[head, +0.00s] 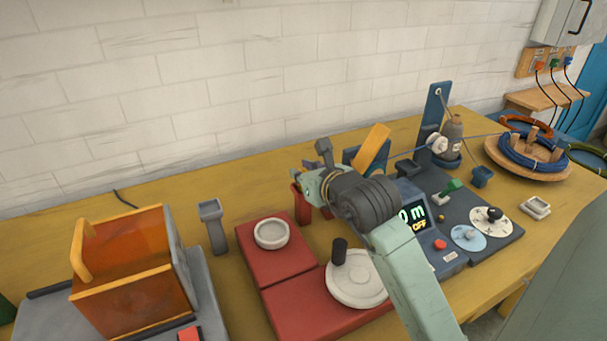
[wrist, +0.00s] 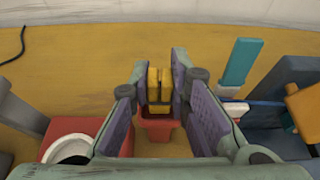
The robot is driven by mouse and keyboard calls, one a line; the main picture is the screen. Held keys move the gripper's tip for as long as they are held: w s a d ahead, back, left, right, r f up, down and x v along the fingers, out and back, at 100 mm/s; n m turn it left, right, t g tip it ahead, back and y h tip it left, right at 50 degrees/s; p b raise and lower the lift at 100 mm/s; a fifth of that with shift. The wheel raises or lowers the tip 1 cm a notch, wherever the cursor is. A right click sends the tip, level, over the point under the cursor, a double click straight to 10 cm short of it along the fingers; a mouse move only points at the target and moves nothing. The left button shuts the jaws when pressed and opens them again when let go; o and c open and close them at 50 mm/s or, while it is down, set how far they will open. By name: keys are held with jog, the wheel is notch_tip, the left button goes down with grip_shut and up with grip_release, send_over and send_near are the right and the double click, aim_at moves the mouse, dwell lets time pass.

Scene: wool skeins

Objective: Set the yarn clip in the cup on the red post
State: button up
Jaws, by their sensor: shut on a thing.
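The yellow yarn clip (wrist: 159,88) is between the two fingers of my gripper (wrist: 159,85) in the wrist view. My gripper is shut on it. The red post with its square cup (wrist: 158,127) shows just below the clip in that view. The clip's lower end is close to the cup rim; I cannot tell whether it is inside or above. In the head view the red post (head: 300,204) stands behind the red base, partly hidden by my gripper (head: 308,184). The clip is hidden there.
A grey post (head: 212,228) with a cup stands to the left, by an orange bin (head: 125,262). A white dish (head: 271,233) and a round white plate (head: 357,293) sit on red bases. A control panel (head: 447,250) and a blue post (head: 436,108) are to the right.

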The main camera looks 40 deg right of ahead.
jog(key=o, duration=0.9)
jog(key=shift+s, duration=0.1)
jog(key=v, duration=0.7)
jog(key=shift+s+r, duration=0.15)
